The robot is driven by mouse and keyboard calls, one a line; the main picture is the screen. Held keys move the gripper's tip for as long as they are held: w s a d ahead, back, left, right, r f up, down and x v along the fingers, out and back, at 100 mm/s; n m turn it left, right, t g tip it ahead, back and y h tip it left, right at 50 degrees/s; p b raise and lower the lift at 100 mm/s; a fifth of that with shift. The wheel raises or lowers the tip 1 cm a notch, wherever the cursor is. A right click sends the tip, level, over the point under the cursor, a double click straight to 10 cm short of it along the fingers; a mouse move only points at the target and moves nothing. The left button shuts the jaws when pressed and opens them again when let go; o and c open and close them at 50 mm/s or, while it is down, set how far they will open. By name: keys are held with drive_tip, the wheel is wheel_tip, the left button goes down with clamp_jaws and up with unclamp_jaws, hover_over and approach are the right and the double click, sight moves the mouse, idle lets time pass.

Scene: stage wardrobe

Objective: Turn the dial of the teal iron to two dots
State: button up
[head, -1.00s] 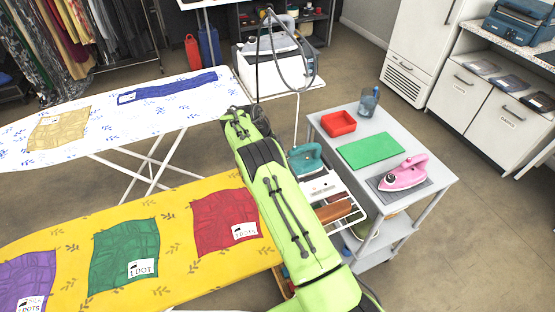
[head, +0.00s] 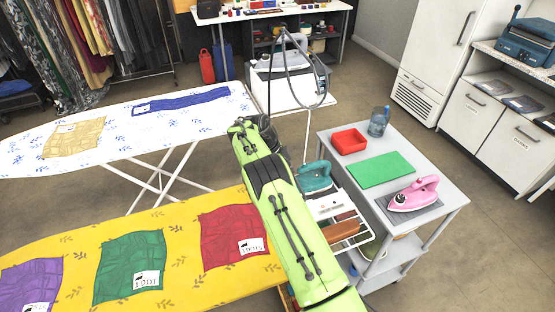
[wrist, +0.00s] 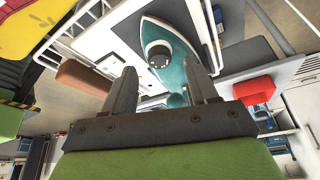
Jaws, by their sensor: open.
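The teal iron (head: 315,177) stands on a small white rack just right of my green arm in the head view. In the wrist view the teal iron (wrist: 172,60) is seen beyond my fingers, with a dark round dial (wrist: 160,56) on its light inner part. My gripper (wrist: 165,82) is open and empty in the wrist view, its two fingers pointing toward the iron, the dial showing between and beyond the tips. I cannot tell the exact gap to the dial. The dial's dots are too small to read. In the head view my arm hides the gripper's fingers.
The yellow ironing board (head: 185,285) with cloths lies left of my arm, and a white board (head: 100,120) lies behind.

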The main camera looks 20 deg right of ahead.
drive_tip(key=p+v, duration=0.4)
drive_tip(key=v, duration=0.9)
drive_tip(key=shift+r, duration=0.2)
drive_tip(key=shift+a, duration=0.1)
drive_tip(key=s+d+r+n+t+y, duration=0.1)
drive_tip(key=s+r+n+t, duration=0.1)
drive_tip(key=s+r+n, duration=0.6)
drive_tip(key=s+d+r+n+t+y, duration=0.1)
drive_tip(key=s+r+n+y, duration=0.1)
drive_tip(key=s+r, duration=0.75)
drive_tip(key=s+a+n+t, duration=0.2)
drive_tip(key=s+n, duration=0.4)
drive_tip(key=s, duration=0.4)
drive_tip(key=s+a+f+n+t+y, duration=0.1)
drive_tip(key=s+a+n, duration=0.4)
drive_tip(key=s, duration=0.5)
drive_tip(key=shift+s+a+f+n+t, duration=0.2)
drive_tip(key=shift+s+n+t, duration=0.05)
drive_tip(key=shift+n+t, duration=0.3)
